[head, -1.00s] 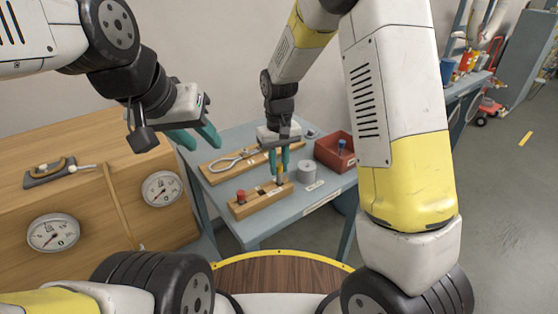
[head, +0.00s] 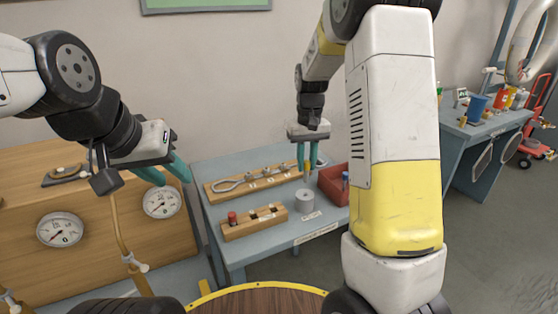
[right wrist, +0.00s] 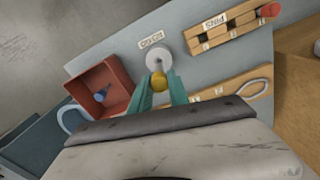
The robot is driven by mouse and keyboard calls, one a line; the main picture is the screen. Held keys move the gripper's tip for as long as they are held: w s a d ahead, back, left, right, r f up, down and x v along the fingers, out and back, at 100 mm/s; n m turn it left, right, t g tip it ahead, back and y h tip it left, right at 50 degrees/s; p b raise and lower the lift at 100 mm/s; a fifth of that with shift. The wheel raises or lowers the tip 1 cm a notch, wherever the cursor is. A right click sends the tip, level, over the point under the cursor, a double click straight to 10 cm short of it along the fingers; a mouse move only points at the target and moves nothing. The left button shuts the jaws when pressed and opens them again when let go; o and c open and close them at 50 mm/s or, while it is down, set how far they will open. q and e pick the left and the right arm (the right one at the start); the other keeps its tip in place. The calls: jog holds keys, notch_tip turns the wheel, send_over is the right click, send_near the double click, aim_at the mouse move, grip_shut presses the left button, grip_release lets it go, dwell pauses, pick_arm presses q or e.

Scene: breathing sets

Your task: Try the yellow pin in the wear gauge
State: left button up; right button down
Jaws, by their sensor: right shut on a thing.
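The yellow pin (head: 307,166) is between the teal fingers of my right gripper (head: 307,163), which is shut on it. In the right wrist view its rounded yellow end (right wrist: 158,82) shows between the fingertips (right wrist: 160,92). The wear gauge appears to be the grey cylinder (head: 304,201) on the blue-grey table, just below the held pin. The right wrist view shows a dark hole in the top of this cylinder (right wrist: 159,62). Whether the pin touches it is unclear. My left gripper (head: 168,173) is open and empty, left of the table.
A wooden pin rack (head: 254,222) with a red pin (head: 232,217) stands left of the cylinder. A red box (head: 333,183) holding a blue pin (right wrist: 101,93) is to its right. A wooden board with metal tools (head: 225,192) lies behind. Gauge dials are on the wooden cabinet (head: 105,205).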

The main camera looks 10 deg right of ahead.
aim_at(306, 181)
jog(key=shift+d, duration=0.15)
jog(key=shift+f, duration=2.15)
jog(key=shift+f, duration=0.3)
dwell(0.6)
jog(key=shift+r, duration=2)
jog(key=shift+f, duration=0.2)
jog(key=shift+f, duration=1.55)
jog(key=shift+f, duration=0.4)
jog(key=shift+r, duration=0.1)
jog(key=shift+r, duration=2.05)
